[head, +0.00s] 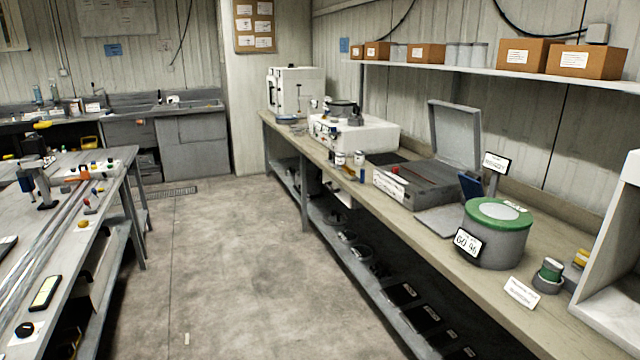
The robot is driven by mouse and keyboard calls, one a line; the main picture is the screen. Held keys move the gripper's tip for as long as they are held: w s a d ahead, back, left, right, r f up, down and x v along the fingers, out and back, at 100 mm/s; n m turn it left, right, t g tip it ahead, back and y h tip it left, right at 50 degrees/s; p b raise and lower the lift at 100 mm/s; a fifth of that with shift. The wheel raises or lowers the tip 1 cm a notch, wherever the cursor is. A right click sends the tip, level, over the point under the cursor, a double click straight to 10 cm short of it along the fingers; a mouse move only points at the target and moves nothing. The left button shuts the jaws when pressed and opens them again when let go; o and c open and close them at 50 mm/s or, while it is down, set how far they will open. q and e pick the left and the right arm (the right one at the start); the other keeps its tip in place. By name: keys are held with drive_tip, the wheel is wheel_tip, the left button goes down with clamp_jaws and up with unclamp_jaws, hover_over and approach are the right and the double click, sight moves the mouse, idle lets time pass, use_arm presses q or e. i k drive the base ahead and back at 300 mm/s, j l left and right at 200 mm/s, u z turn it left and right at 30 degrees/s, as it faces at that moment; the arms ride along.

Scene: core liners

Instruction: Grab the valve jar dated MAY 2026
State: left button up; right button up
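No date reading MAY 2026 is legible on anything in view. Two small jars with white labels, a left one (340,159) and a right one (358,159), stand on the right bench in front of the white machine; their print is too small to read. A small green jar (551,268) in a dark grey holder sits at the bench's near right. A yellow-topped item (581,258), partly cut off by a white panel, is beside it. Neither of my grippers shows.
The right bench (410,205) carries a large green-lidded grey drum (497,232), a white card (521,293), an open-lidded case (415,180) and a white machine (355,133). A left table (60,215) holds tools. The concrete floor (230,270) between is mostly clear.

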sight(340, 157)
drive_tip(key=i+j+u, duration=0.1)
drive_tip(key=i+u, duration=0.35)
drive_tip(key=i, duration=1.85)
